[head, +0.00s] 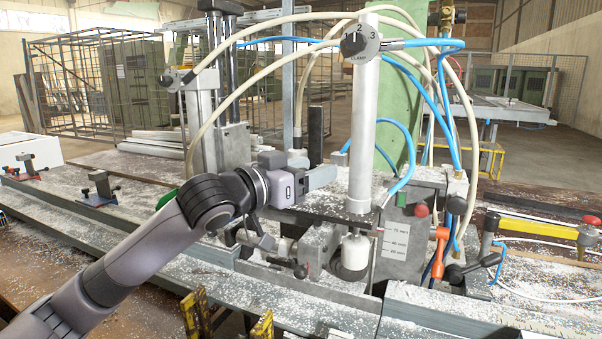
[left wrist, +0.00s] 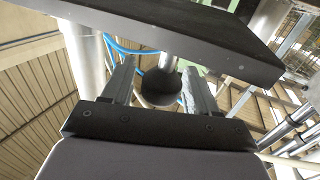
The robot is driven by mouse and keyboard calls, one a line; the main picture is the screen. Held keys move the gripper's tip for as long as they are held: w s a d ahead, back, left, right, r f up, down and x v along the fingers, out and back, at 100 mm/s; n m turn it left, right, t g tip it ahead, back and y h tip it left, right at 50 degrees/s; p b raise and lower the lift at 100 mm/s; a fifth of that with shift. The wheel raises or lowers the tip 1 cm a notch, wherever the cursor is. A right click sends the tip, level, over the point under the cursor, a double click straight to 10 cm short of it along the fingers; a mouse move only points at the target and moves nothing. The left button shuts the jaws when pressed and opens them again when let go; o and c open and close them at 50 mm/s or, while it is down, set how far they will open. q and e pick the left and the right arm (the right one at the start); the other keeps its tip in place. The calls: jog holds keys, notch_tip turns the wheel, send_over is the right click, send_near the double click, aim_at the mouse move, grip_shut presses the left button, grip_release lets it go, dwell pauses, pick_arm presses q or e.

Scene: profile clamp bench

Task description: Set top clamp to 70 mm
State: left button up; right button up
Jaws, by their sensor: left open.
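The top clamp has a silver vertical cylinder (head: 362,130) with a round white pad (head: 355,252) hanging below a dark plate (head: 335,206). A small white scale plate (head: 396,240) with mm marks is right of the pad; its figures are too small to read surely. My left gripper (head: 328,178) is open above the plate, just left of the cylinder. In the left wrist view, a dark round knob (left wrist: 160,88) on a silver rod shows between the spread fingers (left wrist: 158,85); I cannot tell whether they touch it. My right gripper is not in view.
A dial (head: 360,43) numbered 1 to 3 sits atop the cylinder. An orange handle (head: 438,245) and red knob (head: 421,210) are right of the scale. Blue hoses (head: 408,150) loop close by.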

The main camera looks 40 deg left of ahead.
pick_arm(q)
jog(key=s, duration=0.1)
jog(key=s+b, duration=0.1)
jog(key=s, duration=0.1)
jog(key=s+b, duration=0.1)
jog(key=shift+s+a+f, duration=0.15)
jog(key=shift+s+a, duration=0.05)
jog(key=shift+a, duration=0.1)
jog(key=shift+s+a+r+b, duration=0.15)
jog(key=shift+s+b, duration=0.15)
jog(key=shift+s, duration=0.35)
jog(key=shift+s+a+r+b, duration=0.1)
jog(key=shift+s+b, duration=0.15)
jog(key=shift+s, duration=0.35)
